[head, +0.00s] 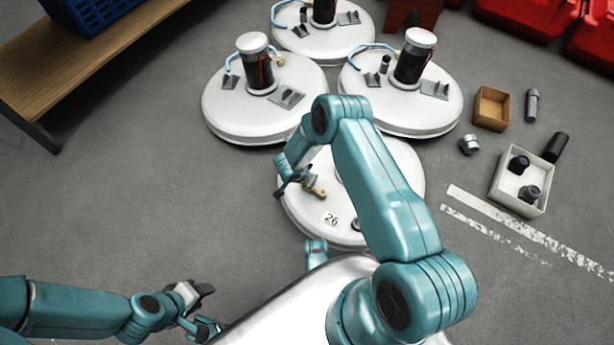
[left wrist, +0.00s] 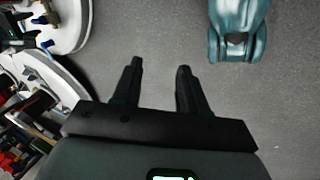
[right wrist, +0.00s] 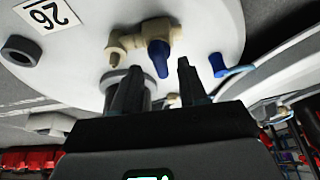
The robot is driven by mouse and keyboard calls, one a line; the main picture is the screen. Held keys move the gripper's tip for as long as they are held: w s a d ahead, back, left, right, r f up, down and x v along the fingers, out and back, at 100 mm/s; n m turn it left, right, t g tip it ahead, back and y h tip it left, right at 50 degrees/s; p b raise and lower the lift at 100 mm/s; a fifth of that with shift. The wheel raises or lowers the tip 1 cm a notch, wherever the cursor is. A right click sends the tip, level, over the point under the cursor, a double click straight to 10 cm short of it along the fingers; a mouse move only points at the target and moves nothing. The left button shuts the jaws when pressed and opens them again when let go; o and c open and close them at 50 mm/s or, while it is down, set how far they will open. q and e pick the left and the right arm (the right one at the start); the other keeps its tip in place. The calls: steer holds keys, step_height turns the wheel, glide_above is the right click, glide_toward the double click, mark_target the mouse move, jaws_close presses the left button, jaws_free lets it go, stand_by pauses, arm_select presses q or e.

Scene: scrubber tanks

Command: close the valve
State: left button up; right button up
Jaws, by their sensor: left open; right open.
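The valve is a beige fitting with a blue handle (right wrist: 158,58) on the white lid of the tank marked 26 (right wrist: 215,25). In the head view the tank (head: 400,165) stands in front of my base, and the valve body (head: 316,191) shows beside my right gripper (head: 291,188). My right gripper (right wrist: 160,68) is open in the right wrist view, and the blue handle appears between its fingertips. I cannot tell whether the fingers touch it. My left gripper (head: 208,308) is open and empty over the floor at lower left; its fingers also show in the left wrist view (left wrist: 160,65).
Three more white tanks (head: 300,125) with dark cylinders stand behind. A wooden bench (head: 75,55) with a blue crate (head: 95,12) is at upper left. A white box (head: 510,195) and a small cardboard box (head: 491,108) sit at right. The floor at left is clear.

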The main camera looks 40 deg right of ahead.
arm_select(q)
step_height(320, 180, up, 6)
steer(key=s+d+p, duration=0.1)
steer(key=s+p, duration=0.1)
steer(key=p, duration=0.3)
steer(key=shift+r+g+p, duration=0.15)
steer(key=shift+g+p, duration=0.25)
arm_select(e)
steer(key=v, duration=1.4)
steer(key=shift+r, duration=0.3)
arm_select(q)
steer(key=shift+s+d, duration=0.1)
arm_select(e)
steer(key=shift+a, duration=0.1)
